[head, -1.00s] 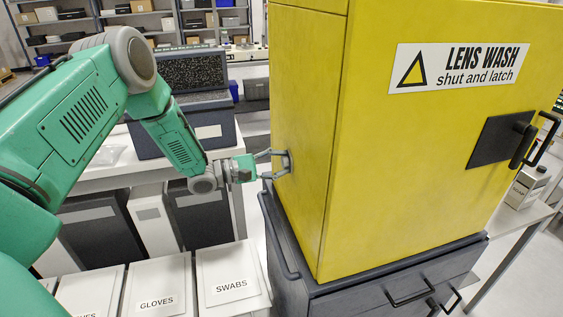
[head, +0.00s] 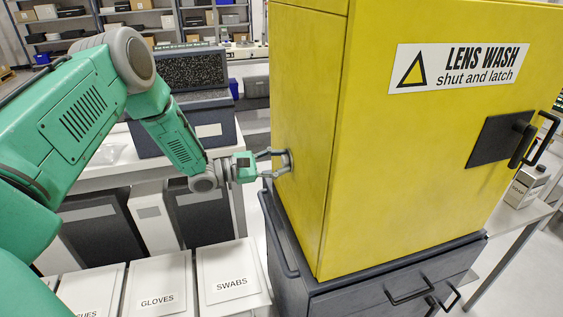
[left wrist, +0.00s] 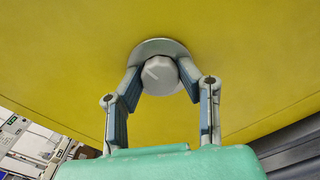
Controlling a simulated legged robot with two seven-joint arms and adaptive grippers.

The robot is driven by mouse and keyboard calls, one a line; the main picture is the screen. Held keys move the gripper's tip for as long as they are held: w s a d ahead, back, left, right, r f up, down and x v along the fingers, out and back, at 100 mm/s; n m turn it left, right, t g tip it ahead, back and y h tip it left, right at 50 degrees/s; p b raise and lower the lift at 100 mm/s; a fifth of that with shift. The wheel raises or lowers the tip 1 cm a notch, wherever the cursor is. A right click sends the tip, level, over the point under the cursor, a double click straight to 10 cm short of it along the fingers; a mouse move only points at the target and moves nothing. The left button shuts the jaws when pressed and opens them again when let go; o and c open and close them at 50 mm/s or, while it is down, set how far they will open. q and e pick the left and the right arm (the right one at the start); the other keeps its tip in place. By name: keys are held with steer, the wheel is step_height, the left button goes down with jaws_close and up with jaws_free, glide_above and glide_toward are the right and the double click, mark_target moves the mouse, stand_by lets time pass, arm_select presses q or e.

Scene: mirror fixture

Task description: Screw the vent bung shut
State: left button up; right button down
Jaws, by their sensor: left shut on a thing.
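The vent bung is a grey knob with a pale line on its face (left wrist: 160,76). It sits against a round grey collar (left wrist: 158,47) on the side wall of the yellow cabinet (head: 420,170). My left gripper (left wrist: 161,82) is shut on the bung, a finger on each side of it. In the head view my left gripper (head: 275,164) reaches the cabinet's left side, and its fingers hide most of the bung. The thread is hidden, so I cannot tell how deep the bung sits. My right gripper is not in view.
The cabinet, labelled LENS WASH, stands on a dark drawer unit (head: 390,282). White bins marked GLOVES (head: 152,290) and SWABS (head: 228,278) stand below my left arm. A dark case (head: 190,112) is on the bench behind.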

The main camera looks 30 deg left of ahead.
arm_select(q)
steer(key=shift+a+f, duration=0.1)
steer(key=shift+f, duration=0.15)
steer(key=o, duration=1)
steer(key=shift+o, duration=0.7)
steer(key=shift+w+a+f, duration=0.1)
steer(key=shift+w+a, duration=0.05)
steer(key=shift+a, duration=0.05)
steer(key=shift+s+a, duration=0.15)
steer(key=shift+s, duration=0.1)
steer(key=v, duration=1.1)
steer(key=shift+a, duration=0.3)
steer(key=shift+d, duration=0.15)
